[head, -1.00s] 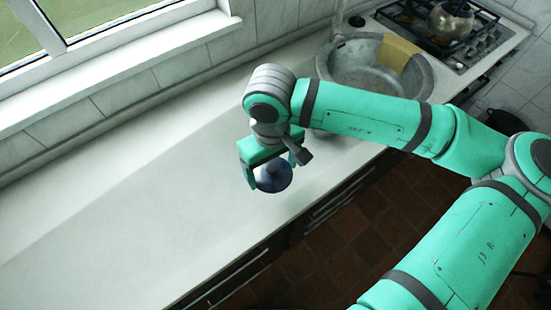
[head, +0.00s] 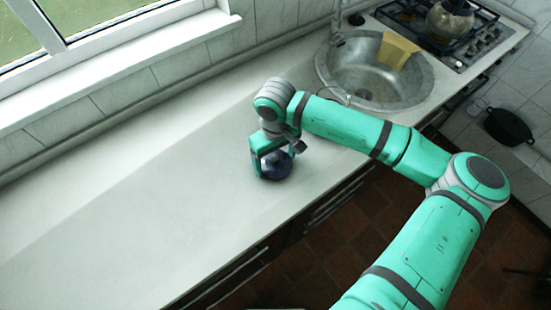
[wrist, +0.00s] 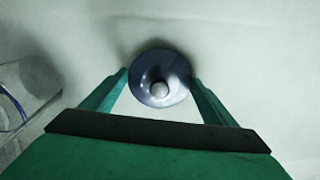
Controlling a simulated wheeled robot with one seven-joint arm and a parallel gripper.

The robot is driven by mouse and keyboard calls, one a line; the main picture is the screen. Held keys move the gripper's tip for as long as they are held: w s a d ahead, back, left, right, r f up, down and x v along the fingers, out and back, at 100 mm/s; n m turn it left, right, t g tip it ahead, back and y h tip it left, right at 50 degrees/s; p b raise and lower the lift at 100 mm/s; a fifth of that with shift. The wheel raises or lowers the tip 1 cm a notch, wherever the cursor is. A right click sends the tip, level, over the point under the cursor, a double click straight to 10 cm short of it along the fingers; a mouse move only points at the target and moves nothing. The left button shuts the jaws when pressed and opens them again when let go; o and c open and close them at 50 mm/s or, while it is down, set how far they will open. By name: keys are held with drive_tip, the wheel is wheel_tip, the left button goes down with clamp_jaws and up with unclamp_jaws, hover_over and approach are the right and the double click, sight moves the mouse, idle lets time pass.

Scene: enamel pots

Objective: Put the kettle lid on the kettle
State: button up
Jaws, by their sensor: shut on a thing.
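My gripper (wrist: 160,92) is shut on a round, dark blue lid with a pale knob (wrist: 158,72), which sits between the fingertips. In the head view the dark blue lid (head: 277,166) is under my gripper (head: 272,166), over the pale counter near its front edge. I cannot tell whether the lid touches anything below. A pale grey vessel-like thing with a blue line (wrist: 12,108) is cut off at the left of the wrist view; I cannot tell if it is the kettle. A rounded grey vessel (head: 449,20) stands on the hob, also not clearly the kettle.
The counter (head: 130,210) is clear to the left of my gripper. A round metal sink (head: 365,80) with a yellow cloth-like piece (head: 397,50) lies behind my arm, before the gas hob (head: 475,42). A black pan (head: 508,127) is at the right. A window sill borders the back.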

sight(276, 159)
drive_tip(key=shift+f, duration=0.1)
drive_tip(key=o, duration=1)
wheel_tip(276, 159, up, 12)
idle(0.7)
